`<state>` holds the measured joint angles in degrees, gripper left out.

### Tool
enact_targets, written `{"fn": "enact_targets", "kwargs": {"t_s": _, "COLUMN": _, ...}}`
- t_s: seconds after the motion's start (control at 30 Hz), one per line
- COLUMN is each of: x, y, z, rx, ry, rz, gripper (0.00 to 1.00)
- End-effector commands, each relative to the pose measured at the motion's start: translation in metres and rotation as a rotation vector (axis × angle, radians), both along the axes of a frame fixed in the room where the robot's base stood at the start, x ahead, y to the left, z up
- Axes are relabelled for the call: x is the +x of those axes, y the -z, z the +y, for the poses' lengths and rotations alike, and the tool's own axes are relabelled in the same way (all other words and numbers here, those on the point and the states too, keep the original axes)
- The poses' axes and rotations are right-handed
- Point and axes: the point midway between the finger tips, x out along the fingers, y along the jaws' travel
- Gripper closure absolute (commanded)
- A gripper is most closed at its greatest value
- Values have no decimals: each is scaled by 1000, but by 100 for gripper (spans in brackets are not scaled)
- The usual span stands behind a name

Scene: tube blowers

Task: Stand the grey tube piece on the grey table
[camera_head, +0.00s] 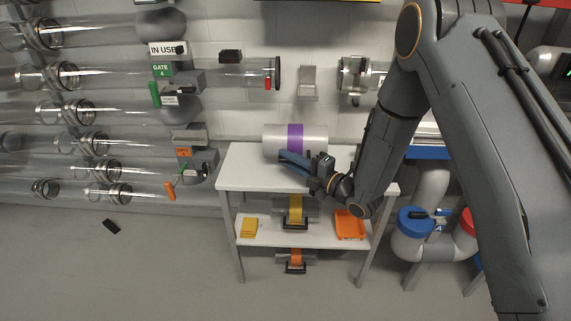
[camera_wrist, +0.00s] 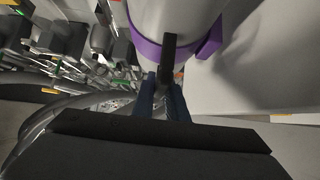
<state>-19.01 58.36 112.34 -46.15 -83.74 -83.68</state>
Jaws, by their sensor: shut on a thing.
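The grey tube piece (camera_head: 270,138) with a purple band lies on its side, its long axis running left to right, at the back of the pale grey table (camera_head: 240,177). I cannot tell whether it touches the tabletop. In the wrist view, the tube piece (camera_wrist: 175,18) fills the top middle, and a black handle (camera_wrist: 169,55) sticks out from its purple band. My gripper (camera_head: 286,158) reaches in from the right with its blue fingers at the front of the tube. In the wrist view, my gripper (camera_wrist: 160,85) is shut on that handle.
Lower shelves hold a yellow-banded tube (camera_head: 295,210), an orange-banded tube (camera_head: 296,258), a yellow box (camera_head: 249,228) and an orange tray (camera_head: 349,225). Clear pipes (camera_head: 95,75) line the left wall. Blue-capped pipework (camera_head: 415,220) stands right of the table. The front tabletop is clear.

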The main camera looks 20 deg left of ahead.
Motion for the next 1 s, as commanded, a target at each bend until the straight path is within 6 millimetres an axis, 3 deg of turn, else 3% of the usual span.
{"fn": "enact_targets", "kwargs": {"t_s": 0.13, "x": 1, "y": 18, "z": -1, "rx": 2, "ry": 1, "rz": -1, "gripper": 100}}
{"fn": "enact_targets", "kwargs": {"t_s": 0.5, "x": 1, "y": 22, "z": -1, "rx": 1, "ry": 2, "rz": -2, "gripper": 100}}
{"fn": "enact_targets", "kwargs": {"t_s": 0.53, "x": 1, "y": 23, "z": -2, "rx": 1, "ry": 3, "rz": 0, "gripper": 86}}
{"fn": "enact_targets", "kwargs": {"t_s": 0.63, "x": 1, "y": 22, "z": -2, "rx": 1, "ry": 3, "rz": 0, "gripper": 69}}
{"fn": "enact_targets", "kwargs": {"t_s": 1.0, "x": 1, "y": 18, "z": -2, "rx": 1, "ry": 3, "rz": 0, "gripper": 69}}
